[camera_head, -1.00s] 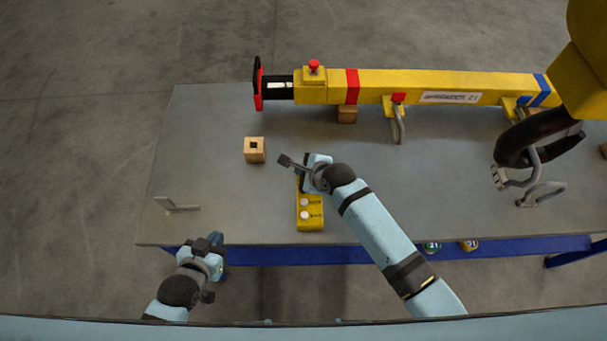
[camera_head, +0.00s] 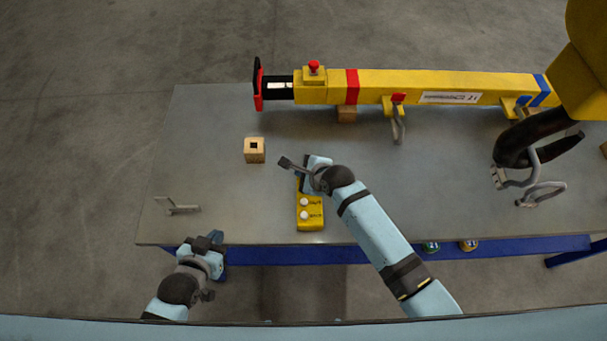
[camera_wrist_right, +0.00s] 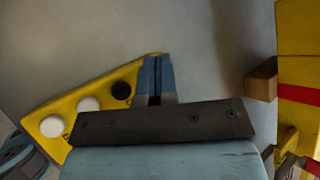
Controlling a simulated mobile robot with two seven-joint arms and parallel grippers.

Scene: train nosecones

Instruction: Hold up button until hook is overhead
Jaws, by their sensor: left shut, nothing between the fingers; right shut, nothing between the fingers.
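In the right wrist view, the box (camera_wrist_right: 92,92) also shows a black button (camera_wrist_right: 121,89) beside my fingers. My right gripper (camera_head: 304,186) is shut and empty over the box's far end; I cannot tell whether it presses a button. My left gripper (camera_head: 217,243) is shut and empty by the table's front edge.
A yellow lifting beam (camera_head: 440,86) with red and blue bands lies along the back of the grey table (camera_head: 200,130). A wooden block (camera_head: 254,151) with a square hole stands left of the box. Metal shackles (camera_head: 541,193) are near the hook. The table's left part is mostly clear.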

